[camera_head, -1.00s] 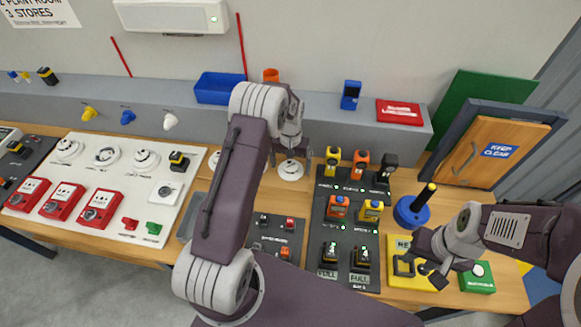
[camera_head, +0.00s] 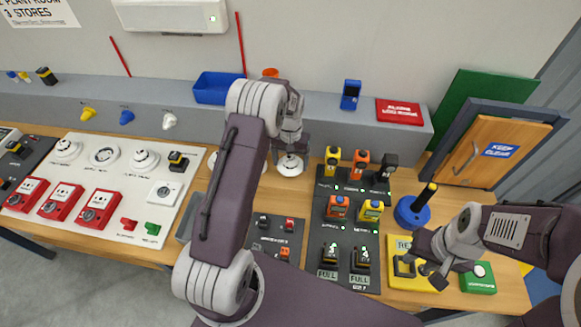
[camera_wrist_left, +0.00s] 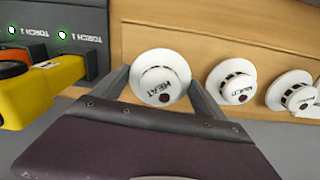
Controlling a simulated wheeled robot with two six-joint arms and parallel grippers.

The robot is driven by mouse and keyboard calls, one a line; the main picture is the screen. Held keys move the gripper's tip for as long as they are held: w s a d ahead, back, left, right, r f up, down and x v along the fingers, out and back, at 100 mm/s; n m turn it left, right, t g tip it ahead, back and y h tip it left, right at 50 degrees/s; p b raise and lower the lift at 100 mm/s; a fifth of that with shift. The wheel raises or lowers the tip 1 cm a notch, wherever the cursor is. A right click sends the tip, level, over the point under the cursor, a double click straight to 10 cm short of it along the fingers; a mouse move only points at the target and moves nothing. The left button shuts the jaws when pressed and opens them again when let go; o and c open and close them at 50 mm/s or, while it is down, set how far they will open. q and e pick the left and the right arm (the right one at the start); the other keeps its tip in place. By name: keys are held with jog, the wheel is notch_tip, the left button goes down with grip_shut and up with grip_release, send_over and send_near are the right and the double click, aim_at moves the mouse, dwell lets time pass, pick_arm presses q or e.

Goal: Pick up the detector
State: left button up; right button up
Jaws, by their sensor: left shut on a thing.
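A round white detector marked HEAT (camera_wrist_left: 161,78) sits between the two fingers of my left gripper in the left wrist view. In the head view the same detector (camera_head: 290,166) shows below my left gripper (camera_head: 291,152), over the wooden bench. The gripper is shut on its sides. I cannot tell how far it is above the bench. Two similar white detectors, one marked MULTI (camera_wrist_left: 233,82) and another (camera_wrist_left: 292,92), stand beside it in the wrist view. My right gripper (camera_head: 421,273) is above a yellow box (camera_head: 400,283), fingers apart and apparently empty.
A dark panel (camera_head: 345,230) with torches and other small devices stands right of the held detector. A white board (camera_head: 125,185) with detectors and red call points lies at left. A blue bin (camera_head: 218,88) is on the ledge behind. My left arm hides part of the bench.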

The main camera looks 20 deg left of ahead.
pick_arm(q)
jog(key=s+d+r+b, duration=0.2)
jog(key=s+d+r, duration=0.6)
jog(key=shift+d+r, duration=0.2)
jog(key=shift+s, duration=0.15)
